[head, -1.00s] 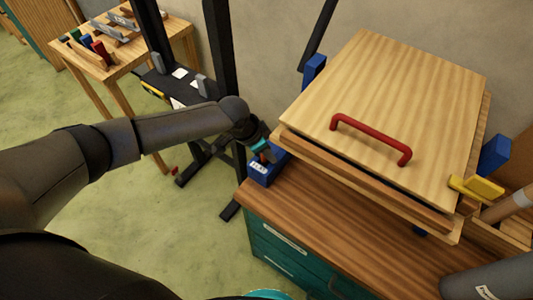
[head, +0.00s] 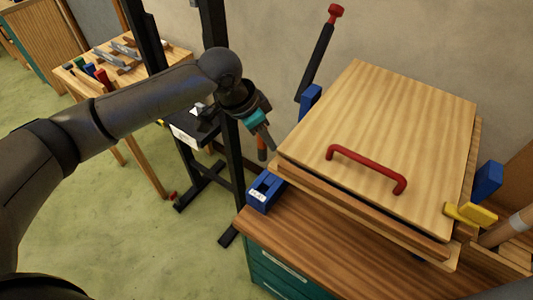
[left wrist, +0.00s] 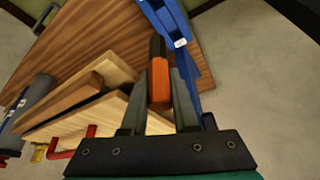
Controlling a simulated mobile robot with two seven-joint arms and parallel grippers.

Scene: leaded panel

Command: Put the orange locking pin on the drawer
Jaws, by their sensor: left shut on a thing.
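The orange locking pin (head: 262,148) is in my left gripper (head: 267,143), above the blue holder (head: 264,191) on the bench's left corner. In the left wrist view the orange pin (left wrist: 160,82) sits between the two fingers of the left gripper (left wrist: 158,85), with its dark end pointing away. The pin is apart from the holder, whose dark opening shows on top. The drawer (head: 280,267) is a teal front with a pale label under the wooden bench top, only partly in view. My right gripper is not in view.
A wooden panel with a red handle (head: 365,170) lies over the bench top (head: 310,235), with blue blocks and a yellow clamp (head: 470,213) at its edges. A black stand (head: 222,130) rises behind my left arm. A small tool table (head: 125,70) is further back.

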